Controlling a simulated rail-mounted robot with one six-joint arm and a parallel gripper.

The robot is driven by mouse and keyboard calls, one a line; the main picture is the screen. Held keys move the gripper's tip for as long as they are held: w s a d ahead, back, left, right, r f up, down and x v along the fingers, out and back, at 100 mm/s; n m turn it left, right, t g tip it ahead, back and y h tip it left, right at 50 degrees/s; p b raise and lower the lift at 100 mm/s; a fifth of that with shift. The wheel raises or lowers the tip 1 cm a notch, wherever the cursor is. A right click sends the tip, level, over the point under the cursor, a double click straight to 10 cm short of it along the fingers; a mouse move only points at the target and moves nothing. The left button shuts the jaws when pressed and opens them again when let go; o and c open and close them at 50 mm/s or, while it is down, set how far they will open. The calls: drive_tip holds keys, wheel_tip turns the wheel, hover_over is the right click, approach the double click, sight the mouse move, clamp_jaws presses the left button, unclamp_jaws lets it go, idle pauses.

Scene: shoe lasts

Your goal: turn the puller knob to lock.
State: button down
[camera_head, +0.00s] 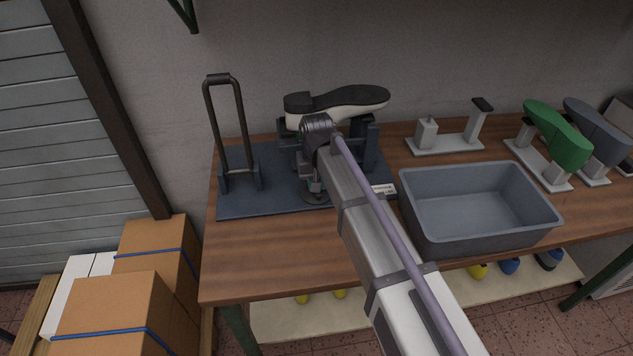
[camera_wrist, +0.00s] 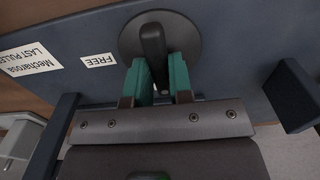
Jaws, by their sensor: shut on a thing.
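The puller knob (camera_wrist: 153,42) is a dark bar on a round dark disc (camera_wrist: 190,32) in the wrist view. My gripper (camera_wrist: 165,75) has green fingers on either side of the bar and is shut on it. A white label reading FREE (camera_wrist: 99,60) is beside the disc, to its left. In the head view my gripper (camera_head: 314,188) reaches down to the front of the puller's dark blue base (camera_head: 238,196). My arm and gripper mostly hide the knob there. A white shoe last with a black sole (camera_head: 340,100) is sole-up on the puller, behind my wrist.
A tall black U-shaped handle (camera_head: 228,125) rises at the base's left. A grey bin (camera_head: 480,235) stands right of my arm. A bare grey stand (camera_head: 445,142) and stands with green (camera_head: 560,140) and grey-blue lasts (camera_head: 597,128) are farther right. The wooden table's front left is clear.

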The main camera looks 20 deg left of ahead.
drive_tip(key=c, duration=1)
unclamp_jaws()
wheel_tip(320, 180, up, 11)
drive_tip(key=p, duration=1)
drive_tip(key=shift+f+p, duration=0.1)
drive_tip(key=shift+p, duration=0.3)
drive_tip(key=s+d+m, duration=0.1)
drive_tip(key=s+d, duration=0.3)
drive_tip(key=d, duration=0.8)
drive_tip(key=s+d+m, duration=0.2)
drive_tip(key=s+d, duration=0.3)
drive_tip(key=d, duration=0.8)
drive_tip(key=s+d+m, duration=0.2)
drive_tip(key=s+d, duration=0.2)
drive_tip(key=d, duration=0.8)
drive_tip(key=shift+s+d, duration=0.15)
drive_tip(key=shift+s, duration=0.2)
